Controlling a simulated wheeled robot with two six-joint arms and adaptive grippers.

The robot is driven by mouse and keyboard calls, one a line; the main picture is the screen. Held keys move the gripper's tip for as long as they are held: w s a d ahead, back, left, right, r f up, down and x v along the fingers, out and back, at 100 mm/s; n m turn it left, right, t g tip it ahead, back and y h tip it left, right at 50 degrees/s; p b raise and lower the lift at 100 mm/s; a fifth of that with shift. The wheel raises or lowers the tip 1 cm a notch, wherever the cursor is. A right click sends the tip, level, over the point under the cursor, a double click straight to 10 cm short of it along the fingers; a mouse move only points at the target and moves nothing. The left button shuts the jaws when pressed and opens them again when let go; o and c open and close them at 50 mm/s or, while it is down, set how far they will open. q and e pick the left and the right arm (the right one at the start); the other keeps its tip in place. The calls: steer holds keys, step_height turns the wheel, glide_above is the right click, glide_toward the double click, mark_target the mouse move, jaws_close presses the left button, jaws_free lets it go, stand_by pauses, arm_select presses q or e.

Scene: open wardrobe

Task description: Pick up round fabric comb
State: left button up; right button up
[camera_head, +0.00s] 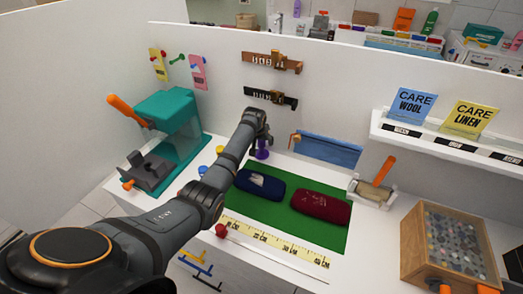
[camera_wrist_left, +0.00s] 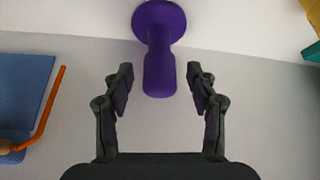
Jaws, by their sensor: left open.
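A purple tool with a round flat end and a thick handle, which looks like the round fabric comb (camera_head: 262,152), stands at the back of the white table, just beyond the green mat. In the left wrist view the purple comb (camera_wrist_left: 160,45) shows its handle pointing down toward the gap between my fingers. My left gripper (camera_head: 258,128) is right at the comb, partly hidden by its own wrist. In the wrist view the left gripper (camera_wrist_left: 160,85) is open, with one finger on each side of the handle's end and visible gaps between. My right gripper is not in view.
Blue (camera_head: 260,184) and dark red (camera_head: 321,206) folded fabric bundles lie on the green mat (camera_head: 310,235). A teal press (camera_head: 170,115) stands left. A blue panel (camera_head: 328,150) is on the back wall. A wooden box (camera_head: 450,245) stands right, below a shelf (camera_head: 430,140).

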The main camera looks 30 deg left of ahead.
arm_select(q)
jaws_close()
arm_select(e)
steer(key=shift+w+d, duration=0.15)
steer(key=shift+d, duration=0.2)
arm_select(q)
steer(key=shift+r, duration=0.3)
step_height(320, 180, up, 3)
steer(key=shift+f+b, duration=0.2)
steer(key=shift+b, duration=0.55)
steer(key=s+d+r+b, duration=0.2)
steer(key=s+d+r, duration=0.3)
steer(key=s+r, duration=0.4)
steer(key=s, duration=0.4)
steer(key=shift+d+r, duration=0.15)
steer(key=shift+r, duration=0.25)
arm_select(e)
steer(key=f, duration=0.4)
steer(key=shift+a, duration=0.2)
